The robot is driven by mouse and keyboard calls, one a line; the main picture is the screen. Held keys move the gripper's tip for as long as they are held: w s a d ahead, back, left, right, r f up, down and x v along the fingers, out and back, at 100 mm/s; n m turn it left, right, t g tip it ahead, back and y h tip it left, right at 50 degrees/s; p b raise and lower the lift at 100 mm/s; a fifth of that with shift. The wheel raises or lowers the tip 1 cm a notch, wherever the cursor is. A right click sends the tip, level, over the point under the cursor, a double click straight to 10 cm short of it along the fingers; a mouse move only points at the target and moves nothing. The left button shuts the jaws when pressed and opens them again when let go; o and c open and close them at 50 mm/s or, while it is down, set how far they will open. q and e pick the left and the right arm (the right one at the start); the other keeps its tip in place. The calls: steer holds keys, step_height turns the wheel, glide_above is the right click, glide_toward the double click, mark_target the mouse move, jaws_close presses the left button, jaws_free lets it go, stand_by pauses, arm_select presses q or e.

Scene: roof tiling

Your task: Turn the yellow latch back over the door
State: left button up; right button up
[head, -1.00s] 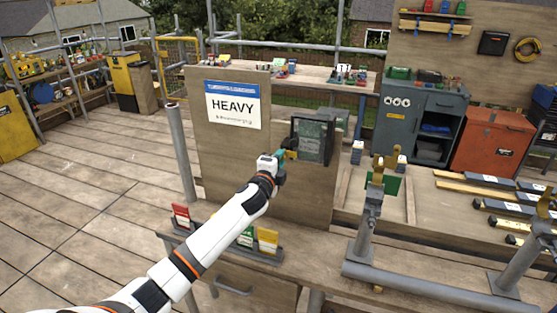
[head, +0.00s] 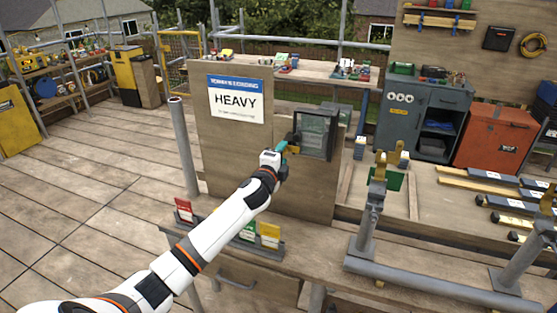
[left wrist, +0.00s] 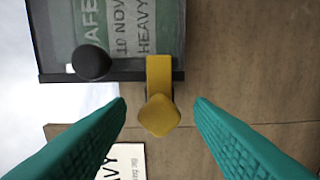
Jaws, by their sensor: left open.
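The yellow latch (left wrist: 160,95) shows in the left wrist view at the edge of the dark-framed door (left wrist: 130,40). Its wide end points away from the door, and its narrower part reaches the frame edge. A round black knob (left wrist: 91,62) sits on the door beside it. In the head view the door (head: 317,134) is a dark-framed panel on the wooden board, and it looks closed. My left gripper (head: 281,147) is at the door's left edge. In the left wrist view its teal fingers (left wrist: 160,108) are open on either side of the latch, with gaps on both sides. My right gripper is not in view.
The upright wooden board (head: 229,150) carries a "HEAVY" sign (head: 236,98). Below it a rack holds coloured cards (head: 269,235). Grey metal posts with brass-coloured tops (head: 379,172) stand on the bench at the right.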

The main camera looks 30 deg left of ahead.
arm_select(q)
steer(key=b+v, duration=0.2)
steer(key=v, duration=1)
